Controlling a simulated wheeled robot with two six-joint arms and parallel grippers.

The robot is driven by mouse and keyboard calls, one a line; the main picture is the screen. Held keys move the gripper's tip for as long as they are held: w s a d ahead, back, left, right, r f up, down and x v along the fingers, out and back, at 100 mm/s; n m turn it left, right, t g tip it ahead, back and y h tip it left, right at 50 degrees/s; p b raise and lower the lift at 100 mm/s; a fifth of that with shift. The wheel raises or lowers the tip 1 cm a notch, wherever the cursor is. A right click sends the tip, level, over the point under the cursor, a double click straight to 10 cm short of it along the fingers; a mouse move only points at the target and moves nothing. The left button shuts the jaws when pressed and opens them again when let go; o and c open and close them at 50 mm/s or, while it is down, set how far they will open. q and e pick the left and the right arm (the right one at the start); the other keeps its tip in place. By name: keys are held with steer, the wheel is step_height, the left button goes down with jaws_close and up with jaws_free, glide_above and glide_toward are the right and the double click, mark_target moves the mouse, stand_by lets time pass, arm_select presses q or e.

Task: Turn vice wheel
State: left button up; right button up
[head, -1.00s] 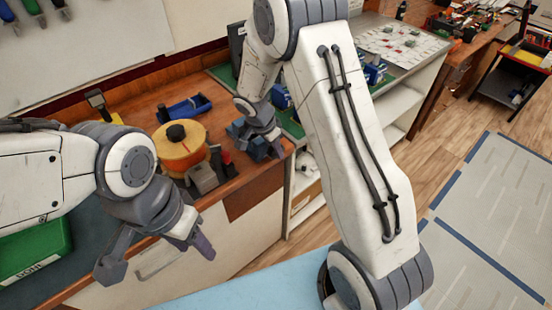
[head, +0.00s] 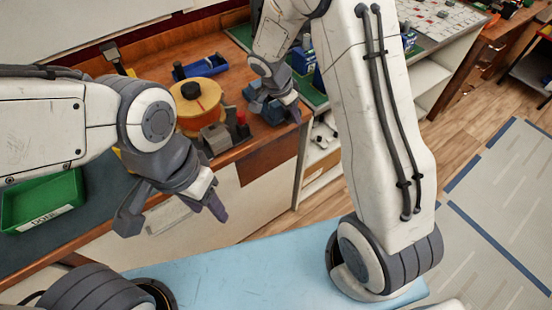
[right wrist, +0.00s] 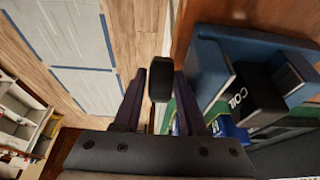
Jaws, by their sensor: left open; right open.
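A blue vice (head: 261,101) sits at the right end of the wooden bench, partly hidden by my right gripper (head: 276,110). In the right wrist view its blue body (right wrist: 215,72) and dark jaws are at the right. A black rounded part (right wrist: 160,84), which looks like the vice wheel seen edge-on, stands between the two fingers of my right gripper (right wrist: 159,85). The fingers are open with a gap on each side of it; contact is not clear. My left gripper (head: 172,216) is open and empty in front of the bench edge.
A yellow spool (head: 196,103) and a grey block (head: 216,137) stand left of the vice. A green bin (head: 42,200) is at the left. White shelves (head: 322,150) stand to the right, and open floor lies beyond.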

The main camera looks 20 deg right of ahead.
steer(key=shift+r+p, duration=0.2)
steer(key=shift+p, duration=0.3)
steer(key=y+p, duration=0.1)
steer(key=p, duration=0.6)
steer(key=g+y+p, duration=0.1)
steer(key=y+p, duration=0.1)
steer(key=p, duration=0.5)
steer(key=shift+d+r, duration=0.2)
steer(key=shift+d, duration=0.05)
steer(key=p, duration=0.2)
steer(key=shift+w+f+y+p, duration=0.1)
steer(key=shift+y+p, duration=0.3)
steer(key=shift+w+r+b, duration=0.15)
steer(key=shift+r+b, duration=0.25)
steer(key=shift+b, duration=0.35)
step_height(320, 180, up, 9)
steer(key=b, duration=0.3)
steer(key=shift+r, duration=0.15)
steer(key=s+a+f+n+b, duration=0.4)
steer(key=s+a+n+b, duration=0.15)
steer(key=b, duration=0.35)
steer(key=s+a+f+n+b, duration=0.4)
steer(key=s+a+b, duration=0.25)
steer(key=b, duration=0.35)
steer(key=s+a+f+n+y+b, duration=0.1)
steer(key=s+a+f+n+b, duration=0.3)
steer(key=s+f+n+b, duration=0.6)
steer(key=shift+s+f+b, duration=1.05)
steer(key=shift+s+b, duration=1.7)
steer(key=shift+b, duration=0.6)
